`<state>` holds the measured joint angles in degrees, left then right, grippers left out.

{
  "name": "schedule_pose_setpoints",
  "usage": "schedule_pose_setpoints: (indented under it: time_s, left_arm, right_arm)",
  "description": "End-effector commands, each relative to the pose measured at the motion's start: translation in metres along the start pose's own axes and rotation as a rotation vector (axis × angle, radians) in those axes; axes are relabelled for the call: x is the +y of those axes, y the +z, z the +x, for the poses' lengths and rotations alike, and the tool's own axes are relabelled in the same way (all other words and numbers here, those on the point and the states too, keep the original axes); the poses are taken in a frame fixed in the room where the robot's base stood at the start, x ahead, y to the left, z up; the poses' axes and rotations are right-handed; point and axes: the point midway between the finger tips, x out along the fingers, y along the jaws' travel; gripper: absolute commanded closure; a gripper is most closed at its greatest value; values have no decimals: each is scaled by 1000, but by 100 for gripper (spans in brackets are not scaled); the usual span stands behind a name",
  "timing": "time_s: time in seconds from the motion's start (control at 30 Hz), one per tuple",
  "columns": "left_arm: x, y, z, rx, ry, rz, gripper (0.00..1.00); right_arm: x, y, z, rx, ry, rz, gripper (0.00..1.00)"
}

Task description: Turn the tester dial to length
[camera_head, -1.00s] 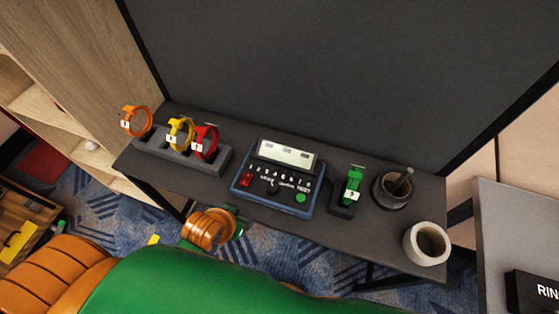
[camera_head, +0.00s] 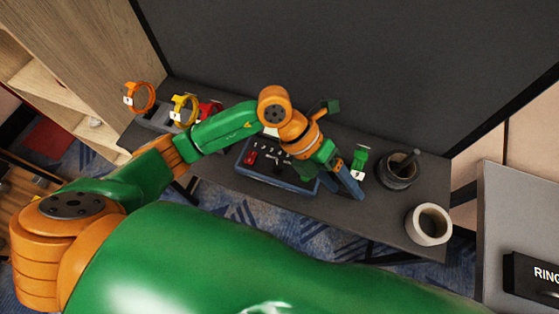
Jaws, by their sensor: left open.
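The tester (camera_head: 249,173) is a blue box on the dark shelf, with a red element at its left and a row of white marks on its face. Its dark dial (camera_head: 279,168) shows only partly, so I cannot tell where it points. My left arm reaches over the tester and hides its display and right part. My left gripper (camera_head: 346,182) is open, with blue-grey fingers pointing down at the tester's right side, beside the green watch. I cannot tell whether it touches anything. My right gripper is out of view.
Orange (camera_head: 142,96), yellow (camera_head: 185,108) and red (camera_head: 210,110) watches stand on a grey rack at the left. Right of the gripper are a green watch (camera_head: 359,160), a dark pot (camera_head: 396,172) and a white cup (camera_head: 428,224). A dark panel rises behind.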

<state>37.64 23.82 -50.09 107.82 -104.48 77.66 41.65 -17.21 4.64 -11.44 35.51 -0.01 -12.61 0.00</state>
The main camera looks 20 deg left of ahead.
Motion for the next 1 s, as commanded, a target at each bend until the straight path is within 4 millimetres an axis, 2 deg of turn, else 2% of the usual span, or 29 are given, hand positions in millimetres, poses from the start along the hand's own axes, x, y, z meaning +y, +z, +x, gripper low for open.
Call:
schedule_pose_setpoints:
  time_s: [0.03, 0.1, 0.2, 0.3, 0.6, 0.9, 1.0]
  left_arm:
    - [46, 2, -14, 28, 238, -7, 31]
    - [97, 4, -42, 49, 515, -50, 31]
    - [131, 4, -72, 52, 724, -102, 31]
    - [145, 2, -75, 55, 778, -122, 31]
    - [182, -3, -34, 56, 772, -118, 31]
    - [186, -3, -29, 54, 770, -114, 31]
    - [186, -3, -29, 54, 770, -114, 58]
  right_arm:
    - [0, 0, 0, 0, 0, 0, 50]
    - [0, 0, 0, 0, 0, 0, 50]
    - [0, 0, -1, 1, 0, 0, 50]
    - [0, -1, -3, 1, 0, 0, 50]
    - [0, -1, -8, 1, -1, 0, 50]
    - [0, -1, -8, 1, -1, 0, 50]
    - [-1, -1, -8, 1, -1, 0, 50]
